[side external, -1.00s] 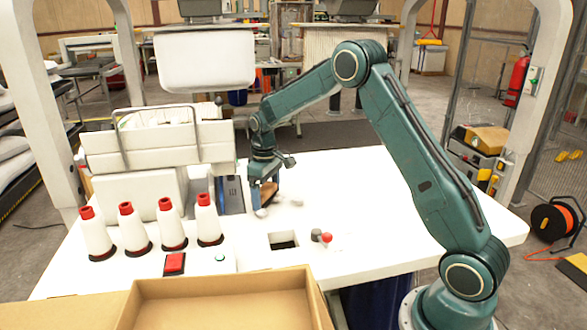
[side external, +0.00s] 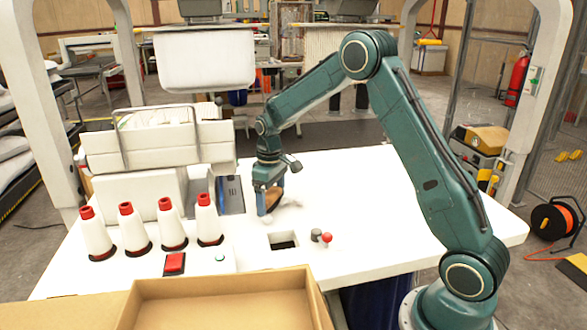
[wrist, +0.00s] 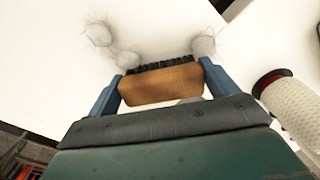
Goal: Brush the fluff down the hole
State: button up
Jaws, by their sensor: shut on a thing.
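My gripper (side external: 268,205) is shut on a wooden brush (wrist: 160,84) with dark bristles, low over the white table. In the wrist view the brush sits between the blue fingers. Pale grey fluff lies on the table just beyond the bristles: one tuft (wrist: 98,34) to the left, one (wrist: 127,60) close by the bristles' left end, one (wrist: 203,45) by their right end. In the side view the fluff (side external: 291,204) is faint against the white. The square dark hole (side external: 284,241) lies nearer the camera than the brush and slightly right.
A grey knob (side external: 316,235) and a red-topped knob (side external: 327,238) stand right of the hole. Several white thread cones (side external: 165,224) and a red button (side external: 174,263) are to the left. A cardboard box (side external: 220,300) is in front. The table's right side is clear.

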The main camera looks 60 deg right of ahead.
jog(key=shift+s+a, duration=0.3)
jog(key=shift+s, duration=0.3)
jog(key=shift+s+a, duration=0.15)
jog(key=shift+s, duration=0.15)
jog(key=shift+s+a, duration=0.1)
jog(key=shift+s, duration=0.2)
jog(key=shift+s+a, duration=0.3)
jog(key=shift+s, duration=0.3)
jog(key=shift+s+a, duration=0.25)
jog(key=shift+s, duration=0.25)
jog(key=shift+s+a, duration=0.2)
jog(key=shift+s, duration=0.25)
jog(key=shift+w+d+r, duration=0.1)
jog(key=shift+w+r, duration=0.05)
jog(key=shift+r, duration=0.25)
jog(key=shift+r, duration=0.3)
jog(key=shift+w+d+r, duration=0.1)
jog(key=shift+w+r, duration=0.05)
jog(key=shift+r, duration=0.2)
jog(key=shift+w+r, duration=0.1)
jog(key=shift+r, duration=0.25)
